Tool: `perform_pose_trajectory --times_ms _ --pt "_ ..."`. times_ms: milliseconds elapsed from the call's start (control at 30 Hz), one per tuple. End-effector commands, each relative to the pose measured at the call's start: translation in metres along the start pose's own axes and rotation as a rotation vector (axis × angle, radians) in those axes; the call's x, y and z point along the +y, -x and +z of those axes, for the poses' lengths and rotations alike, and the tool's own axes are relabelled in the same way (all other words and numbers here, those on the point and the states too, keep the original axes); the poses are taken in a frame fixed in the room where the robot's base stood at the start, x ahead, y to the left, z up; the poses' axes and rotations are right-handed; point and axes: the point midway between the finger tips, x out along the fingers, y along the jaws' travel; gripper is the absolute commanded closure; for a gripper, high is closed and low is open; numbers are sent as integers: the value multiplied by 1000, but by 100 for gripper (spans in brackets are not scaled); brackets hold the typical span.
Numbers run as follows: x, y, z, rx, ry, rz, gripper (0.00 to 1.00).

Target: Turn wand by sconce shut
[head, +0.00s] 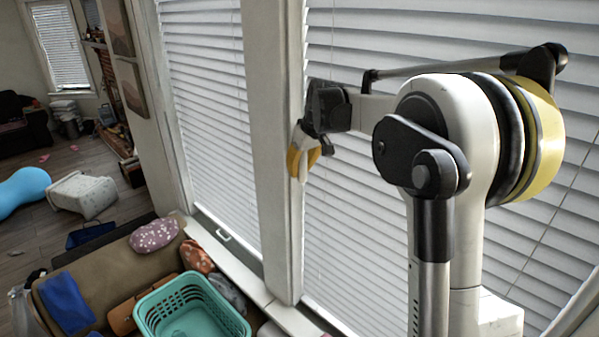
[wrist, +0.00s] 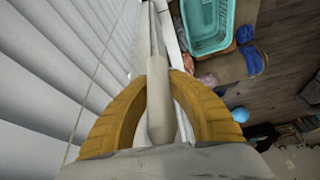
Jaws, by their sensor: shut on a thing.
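The wand (wrist: 160,105) is a pale, slim rod in the wrist view. It runs from between my fingers up the middle of the picture. My gripper (wrist: 163,80) is shut on it, with one curved yellow finger on each side. In the head view my gripper (head: 304,160) is at the white post between two windows, by the left edge of the right blind (head: 370,210). The wand is hard to make out there. The right blind's slats are distinct, with darker bands between them; their exact tilt is hard to tell. I cannot make out a sconce.
The white window post (head: 275,150) stands close beside my gripper. The left blind (head: 212,120) hangs beyond it. Below are a teal basket (head: 190,308) and a brown bench (head: 95,285) with cushions and a blue cloth (head: 66,299). Open wooden floor lies at the far left.

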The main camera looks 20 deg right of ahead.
Motion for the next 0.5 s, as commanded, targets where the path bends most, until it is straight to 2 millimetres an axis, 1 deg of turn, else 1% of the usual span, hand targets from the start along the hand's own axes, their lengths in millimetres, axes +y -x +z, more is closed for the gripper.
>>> perform_pose_trajectory --times_ms 33,200,500 --pt "-1 -1 2 -5 20 -11 100" --pt "-1 -1 3 -6 77 -34 100" --pt "-2 0 3 -6 114 -49 100"
